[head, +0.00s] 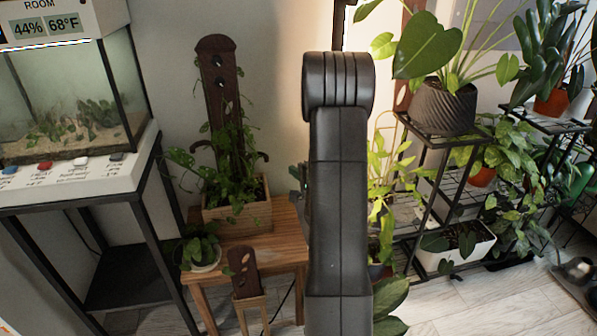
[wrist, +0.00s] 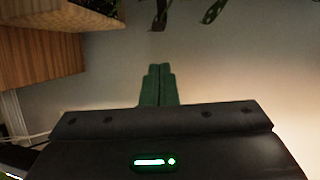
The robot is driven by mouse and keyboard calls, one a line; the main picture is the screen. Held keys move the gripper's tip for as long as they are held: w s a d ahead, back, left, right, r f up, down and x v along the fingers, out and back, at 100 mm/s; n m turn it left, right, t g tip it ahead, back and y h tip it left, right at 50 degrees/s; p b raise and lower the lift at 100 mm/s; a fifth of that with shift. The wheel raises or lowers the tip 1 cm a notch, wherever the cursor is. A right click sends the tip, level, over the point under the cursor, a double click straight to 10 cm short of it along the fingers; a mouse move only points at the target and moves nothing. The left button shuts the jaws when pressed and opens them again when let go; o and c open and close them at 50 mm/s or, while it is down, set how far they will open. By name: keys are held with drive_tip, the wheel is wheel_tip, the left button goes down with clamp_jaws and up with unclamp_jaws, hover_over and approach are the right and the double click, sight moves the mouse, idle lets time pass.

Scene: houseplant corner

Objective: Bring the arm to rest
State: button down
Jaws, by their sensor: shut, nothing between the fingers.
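My gripper (wrist: 159,68) shows in the wrist view as two green fingers, pressed together with nothing between them. They stand out against a plain pale wall, apart from any object. In the head view my dark arm rises upright through the middle of the picture, and I cannot clearly make out the gripper behind it.
A wooden table (head: 258,250) with a planter box (head: 238,213) stands left of my arm. A glass tank (head: 75,100) on a black-framed stand is further left. A black plant rack (head: 432,190) stands right. Wooden surfaces (wrist: 40,60) lie upper left in the wrist view.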

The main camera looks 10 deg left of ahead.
drive_tip(key=shift+v, duration=0.95)
drive_tip(key=shift+w+a, duration=0.1)
drive_tip(key=b+x, duration=0.4)
drive_tip(key=x, duration=0.8)
drive_tip(key=shift+a+f, duration=0.15)
drive_tip(key=shift+a, duration=0.4)
